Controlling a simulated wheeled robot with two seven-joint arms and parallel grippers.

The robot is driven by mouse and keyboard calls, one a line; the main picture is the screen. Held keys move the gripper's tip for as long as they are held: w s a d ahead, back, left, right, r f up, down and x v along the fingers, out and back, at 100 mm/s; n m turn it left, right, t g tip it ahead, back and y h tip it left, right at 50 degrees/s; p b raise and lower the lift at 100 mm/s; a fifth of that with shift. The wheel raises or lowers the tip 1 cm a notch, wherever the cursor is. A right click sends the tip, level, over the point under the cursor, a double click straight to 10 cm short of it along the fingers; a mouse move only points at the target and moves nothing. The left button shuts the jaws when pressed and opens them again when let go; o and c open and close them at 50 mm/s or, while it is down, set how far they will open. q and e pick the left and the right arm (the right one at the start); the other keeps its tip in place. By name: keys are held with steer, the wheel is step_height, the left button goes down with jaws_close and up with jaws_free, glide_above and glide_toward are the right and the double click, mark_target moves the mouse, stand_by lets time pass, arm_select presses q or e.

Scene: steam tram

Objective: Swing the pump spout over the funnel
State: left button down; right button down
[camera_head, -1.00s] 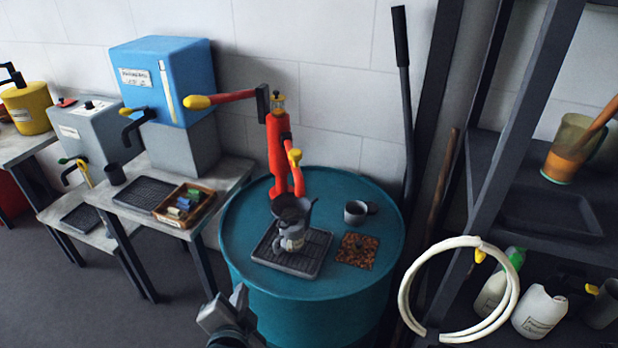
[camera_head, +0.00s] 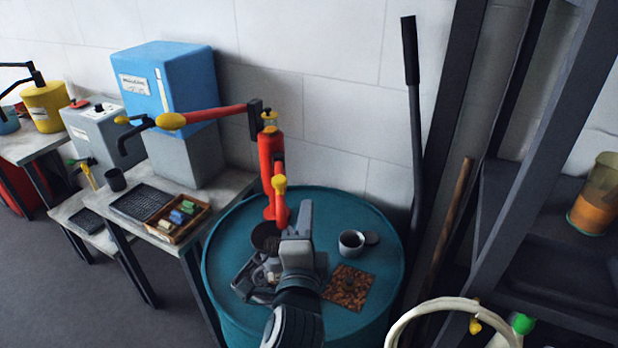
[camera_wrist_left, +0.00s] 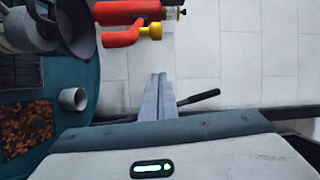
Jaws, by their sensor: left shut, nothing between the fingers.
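The red pump (camera_head: 266,160) stands upright at the back of the teal drum. Its spout, with a yellow knob (camera_head: 279,182), is on the front right of the body; the knob also shows in the left wrist view (camera_wrist_left: 152,28). The dark funnel (camera_head: 265,236) sits in front of the pump, in a grey can mostly hidden by my left gripper; its mouth shows in the wrist view (camera_wrist_left: 78,28). I cannot tell whether the spout's end is over it. My left gripper (camera_head: 306,206) is shut and empty, right of and below the knob, apart from it. My right gripper is not in view.
On the teal drum (camera_head: 228,222) are a cup (camera_head: 351,243) and a brown speckled mat (camera_head: 347,287), right of my gripper. The pump's long red handle (camera_head: 213,114) reaches left. A dark lever bar (camera_head: 413,130) leans on the wall. A shelf rack (camera_head: 520,150) stands right.

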mark_target(280, 183)
arm_select(q)
steer(key=shift+s+a+r, duration=0.15)
steer(key=shift+s+r, duration=0.05)
steer(key=shift+r, duration=0.05)
steer(key=shift+w, duration=0.1)
steer(key=w+a+p, duration=0.3)
steer(key=w+p, duration=0.3)
steer(key=w, duration=0.2)
steer(key=shift+w+a+f, duration=0.15)
steer(key=shift+w+a, duration=0.15)
steer(key=shift+a, duration=0.05)
stand_by(0.3)
